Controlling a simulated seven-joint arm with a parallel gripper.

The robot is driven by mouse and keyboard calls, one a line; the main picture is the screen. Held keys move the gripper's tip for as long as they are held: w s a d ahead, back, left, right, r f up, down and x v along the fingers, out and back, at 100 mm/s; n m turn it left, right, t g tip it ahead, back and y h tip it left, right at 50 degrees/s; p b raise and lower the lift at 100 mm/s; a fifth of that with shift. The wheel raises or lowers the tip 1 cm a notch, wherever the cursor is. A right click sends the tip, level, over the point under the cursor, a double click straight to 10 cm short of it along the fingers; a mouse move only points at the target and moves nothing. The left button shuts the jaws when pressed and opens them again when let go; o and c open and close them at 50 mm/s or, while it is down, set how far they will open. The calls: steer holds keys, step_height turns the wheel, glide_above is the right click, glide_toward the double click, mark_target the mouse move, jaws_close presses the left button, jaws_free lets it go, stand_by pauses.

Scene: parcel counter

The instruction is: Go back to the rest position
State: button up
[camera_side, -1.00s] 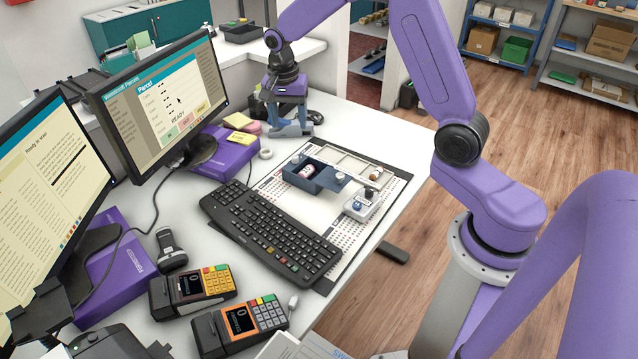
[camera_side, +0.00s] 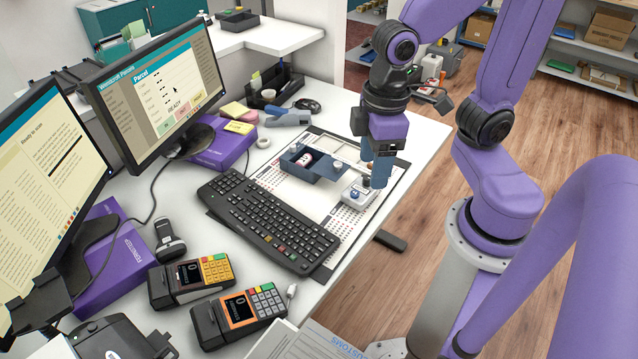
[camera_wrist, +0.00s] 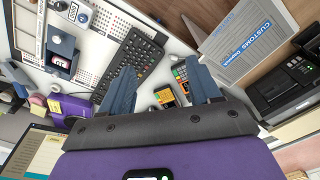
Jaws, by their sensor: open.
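My gripper (camera_side: 378,168) hangs at the right edge of the counter, in front of the right side of the printed mat (camera_side: 335,225) in the side view. In the wrist view my gripper (camera_wrist: 160,92) shows its two blue fingers spread apart with nothing between them. It is open and empty, above the counter. A dark blue box (camera_side: 305,165) stands on the mat with a small red and white item (camera_side: 304,160) inside; the box also shows in the wrist view (camera_wrist: 62,48).
A black keyboard (camera_side: 265,220) lies left of the mat. Two card terminals (camera_side: 240,312), a scanner (camera_side: 168,240) and monitors (camera_side: 160,85) stand nearby. A small white-and-blue device (camera_side: 357,194) sits close below my gripper. A blue-grey tool (camera_side: 288,118) lies behind the mat.

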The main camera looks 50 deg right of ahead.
steer(key=s+n, duration=0.1)
steer(key=s+d+n, duration=0.1)
steer(key=s, duration=0.1)
steer(key=s+n, duration=0.1)
steer(key=s, duration=0.1)
steer(key=shift+d+f+n, duration=0.2)
steer(key=shift+d+n, duration=0.1)
